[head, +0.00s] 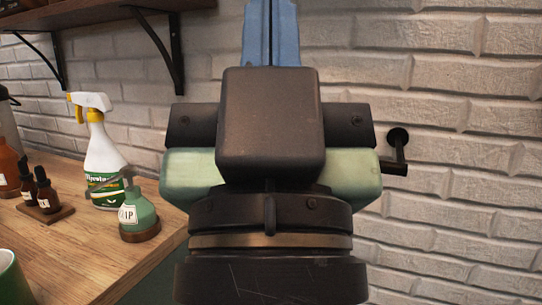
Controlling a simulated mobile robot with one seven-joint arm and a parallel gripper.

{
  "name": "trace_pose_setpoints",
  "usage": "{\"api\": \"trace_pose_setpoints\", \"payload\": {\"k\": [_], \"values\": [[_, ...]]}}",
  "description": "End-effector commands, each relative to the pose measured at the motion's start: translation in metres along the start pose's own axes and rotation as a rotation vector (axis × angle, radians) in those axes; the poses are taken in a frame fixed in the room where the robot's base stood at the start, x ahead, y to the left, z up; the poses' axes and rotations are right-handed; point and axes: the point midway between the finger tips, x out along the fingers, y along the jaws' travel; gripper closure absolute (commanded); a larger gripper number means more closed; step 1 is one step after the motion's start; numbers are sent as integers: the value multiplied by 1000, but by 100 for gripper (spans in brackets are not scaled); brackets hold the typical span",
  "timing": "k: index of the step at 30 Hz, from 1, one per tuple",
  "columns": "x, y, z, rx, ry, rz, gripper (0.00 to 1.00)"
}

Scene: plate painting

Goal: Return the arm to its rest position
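My gripper (269,8) fills the middle of the head view, seen from close behind, with its black and pale green body low and its blue fingers pointing up. The two fingers lie side by side with only a thin dark line between them, so it looks shut. The fingertips are cut off by the top edge, and no held thing shows. The gripper is in front of the brick wall, to the right of the wooden counter, apart from the things on it.
The wooden counter (95,262) at left carries a white spray bottle (103,150), a green labelled bottle (141,208), small brown dropper bottles (46,190) and a green cup (10,278). A bracketed shelf (75,17) hangs above. A black wall fixture (398,140) is at right.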

Motion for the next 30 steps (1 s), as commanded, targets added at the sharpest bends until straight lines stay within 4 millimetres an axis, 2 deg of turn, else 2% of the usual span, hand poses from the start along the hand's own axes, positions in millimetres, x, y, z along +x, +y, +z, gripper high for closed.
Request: {"api": "trace_pose_setpoints", "payload": {"k": [1,18,24,30], "values": [[24,0,-22,0,-1,0,100],[151,0,-141,1,-3,-1,100],[183,0,-171,1,-4,-2,100],[193,0,-180,1,-4,-2,100]]}}
